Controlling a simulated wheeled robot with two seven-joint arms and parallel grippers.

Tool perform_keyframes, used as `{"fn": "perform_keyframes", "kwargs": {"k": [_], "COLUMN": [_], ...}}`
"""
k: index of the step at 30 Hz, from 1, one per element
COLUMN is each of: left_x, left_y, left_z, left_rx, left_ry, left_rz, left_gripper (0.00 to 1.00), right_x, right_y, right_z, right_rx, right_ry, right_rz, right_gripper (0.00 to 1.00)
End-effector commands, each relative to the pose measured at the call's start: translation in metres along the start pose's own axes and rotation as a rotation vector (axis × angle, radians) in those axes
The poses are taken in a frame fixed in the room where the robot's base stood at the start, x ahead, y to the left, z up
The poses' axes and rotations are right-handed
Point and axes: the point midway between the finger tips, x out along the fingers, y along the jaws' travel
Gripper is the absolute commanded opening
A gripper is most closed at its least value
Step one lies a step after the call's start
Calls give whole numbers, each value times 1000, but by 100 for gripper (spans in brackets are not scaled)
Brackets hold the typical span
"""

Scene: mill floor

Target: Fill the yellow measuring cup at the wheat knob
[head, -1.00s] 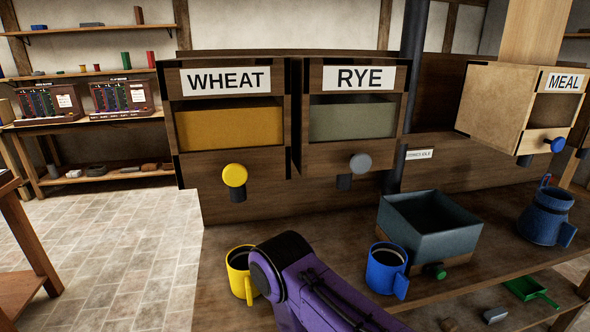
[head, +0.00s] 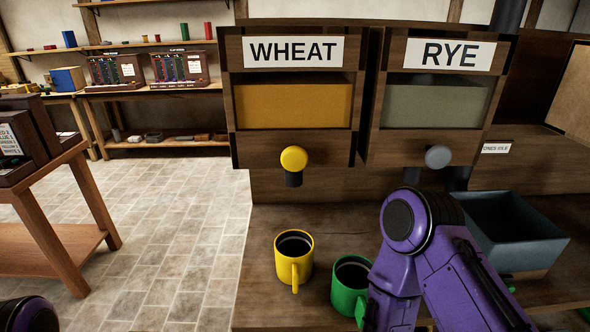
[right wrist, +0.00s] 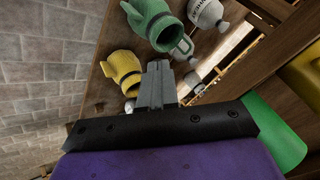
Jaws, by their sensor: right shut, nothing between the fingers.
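The yellow measuring cup (head: 294,262) stands upright on the wooden counter, its handle toward me, below and in front of the wheat bin's yellow knob (head: 293,159). The dark interior shows; I cannot tell whether anything is in it. It also shows in the right wrist view (right wrist: 124,70), left of the fingers. My right gripper (right wrist: 157,84) is shut and empty, apart from the yellow cup. In the head view my right arm is raised over the counter and its gripper does not show. My left gripper is not in view.
A green cup (head: 349,287) stands just right of the yellow one, partly behind my right arm. The rye bin's grey knob (head: 438,157) is to the right. A blue-grey open box (head: 525,246) sits farther right. A side table (head: 62,226) stands left; the tiled floor between is clear.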

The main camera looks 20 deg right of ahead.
Motion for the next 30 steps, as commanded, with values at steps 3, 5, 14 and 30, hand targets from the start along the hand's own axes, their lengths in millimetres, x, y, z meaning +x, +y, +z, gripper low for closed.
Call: {"fn": "perform_keyframes", "kwargs": {"k": [3,5,14,30], "left_x": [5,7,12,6], "left_y": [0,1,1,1], "left_z": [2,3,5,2], "left_rx": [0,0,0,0], "left_ry": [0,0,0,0], "left_rz": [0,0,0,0], "left_gripper": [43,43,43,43], "right_x": [-54,-100,-333,-362], "right_y": [-143,-201,-295,-298], "right_z": [-19,-37,-106,-118], "right_rx": [595,900,1981,2120], "right_ry": [49,27,-405,-508], "right_rz": [-319,-476,-972,-1011], "right_gripper": [0,0,0,0]}}
